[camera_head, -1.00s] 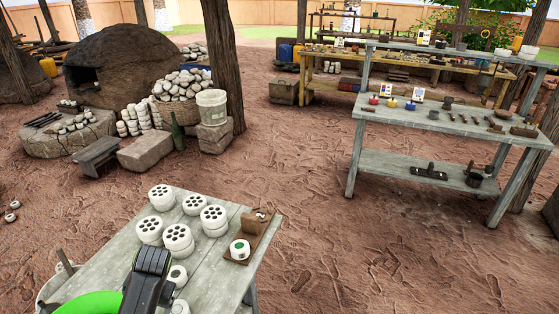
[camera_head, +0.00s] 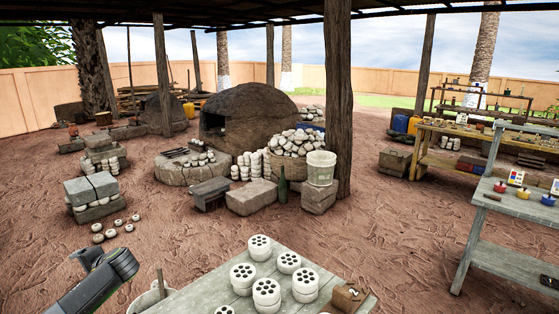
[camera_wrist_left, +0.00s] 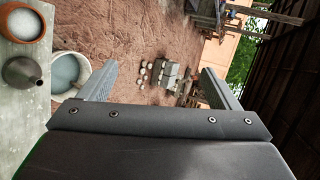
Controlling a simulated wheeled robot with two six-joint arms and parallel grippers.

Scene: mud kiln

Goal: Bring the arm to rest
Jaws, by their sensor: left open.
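My left arm comes in at the lower left of the head view, and its gripper (camera_head: 90,257) is over the ground, left of the near table. In the left wrist view the gripper (camera_wrist_left: 162,82) is open, with its two fingers wide apart and nothing between them. Beyond the fingers I see bare ground and distant stacked blocks (camera_wrist_left: 168,75). My right gripper is not in view.
The near table (camera_head: 205,290) holds several white perforated cylinders (camera_head: 266,292) and a brown block (camera_head: 348,297). A pail (camera_wrist_left: 70,70) stands by its edge, close to a finger in the left wrist view. The domed kiln (camera_head: 250,115) is far off.

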